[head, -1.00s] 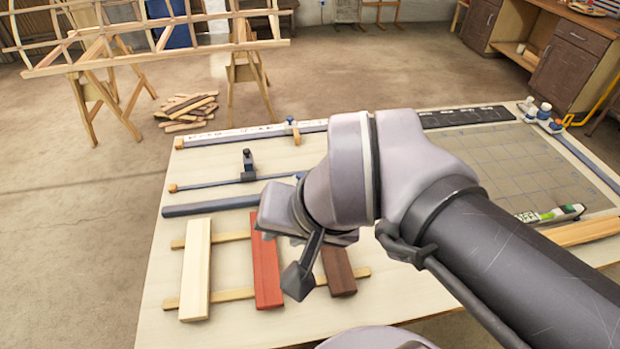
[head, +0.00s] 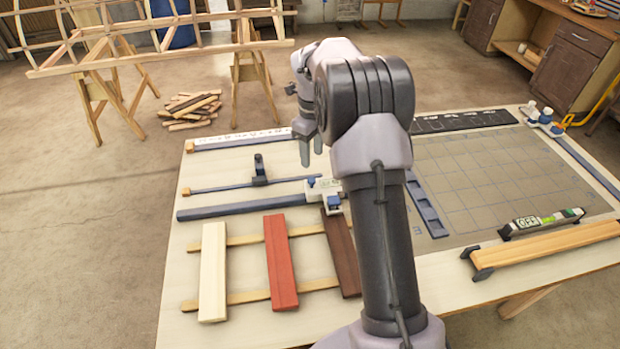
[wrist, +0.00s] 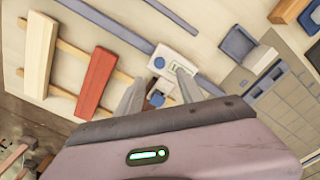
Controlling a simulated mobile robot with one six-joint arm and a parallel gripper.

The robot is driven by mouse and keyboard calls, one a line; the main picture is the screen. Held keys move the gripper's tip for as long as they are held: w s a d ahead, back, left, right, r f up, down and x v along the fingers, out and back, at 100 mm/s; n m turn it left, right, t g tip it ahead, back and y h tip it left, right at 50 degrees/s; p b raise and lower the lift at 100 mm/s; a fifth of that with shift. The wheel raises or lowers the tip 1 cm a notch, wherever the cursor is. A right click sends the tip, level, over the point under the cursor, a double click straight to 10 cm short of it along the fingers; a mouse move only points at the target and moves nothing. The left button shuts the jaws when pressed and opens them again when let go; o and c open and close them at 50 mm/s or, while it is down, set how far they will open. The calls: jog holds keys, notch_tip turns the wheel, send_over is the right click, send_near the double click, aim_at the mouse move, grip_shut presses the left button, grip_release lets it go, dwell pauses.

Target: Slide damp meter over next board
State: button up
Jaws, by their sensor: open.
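What I take to be the damp meter (head: 327,185) is a pale box with a small display and blue knobs. It sits at the right end of the long blue-grey rail (head: 240,207), by the top end of the dark brown board (head: 341,250). The red board (head: 280,262) and the cream board (head: 213,272) lie to its left. My gripper (head: 312,150) is open and empty, fingers pointing down, seen beyond the meter. In the wrist view the meter (wrist: 172,64) shows between and beyond my fingers (wrist: 158,88); contact is unclear.
A thinner rail with a dark upright clamp (head: 259,170) lies behind. The table's left edge is close to the cream board.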

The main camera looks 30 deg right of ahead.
aim_at(312, 179)
notch_tip(312, 179, down, 9)
jog(key=shift+f+b, duration=0.1)
jog(key=shift+b, duration=0.95)
grip_shut()
dwell(0.5)
